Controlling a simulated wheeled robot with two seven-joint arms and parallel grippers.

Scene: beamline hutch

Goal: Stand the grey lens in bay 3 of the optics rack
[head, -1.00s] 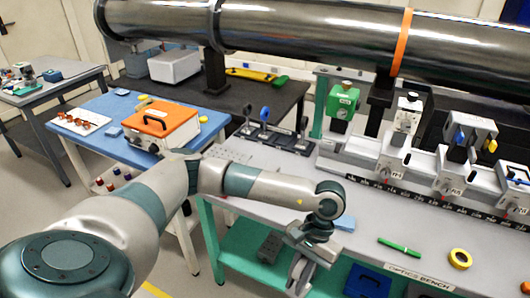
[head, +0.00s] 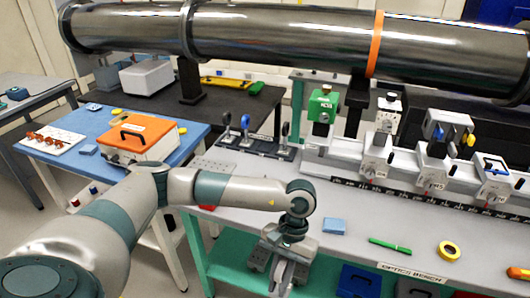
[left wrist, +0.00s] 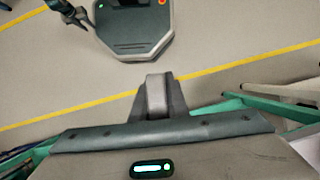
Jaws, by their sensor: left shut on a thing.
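My left gripper (head: 281,272) hangs in front of the bench's near edge, pointing down. It is shut on a small light-grey piece, which I take to be the grey lens; its shape is mostly hidden by the fingers. In the left wrist view the grey lens (left wrist: 156,94) shows between the dark fingers, above the floor. The dark optics rack (head: 264,150) stands at the left of the bench top, beyond my gripper. Several lens holders stand upright in it, with a gap before the rightmost. My right gripper (left wrist: 80,17) shows small at top left of the left wrist view, its jaws unclear.
A blue block (head: 334,226), a green pen (head: 390,246) and a yellow tape roll (head: 449,250) lie on the bench. Instruments on a rail (head: 345,160) stand behind. A large steel pipe (head: 290,35) crosses above. An orange-lidded case (head: 143,133) sits on the blue table.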

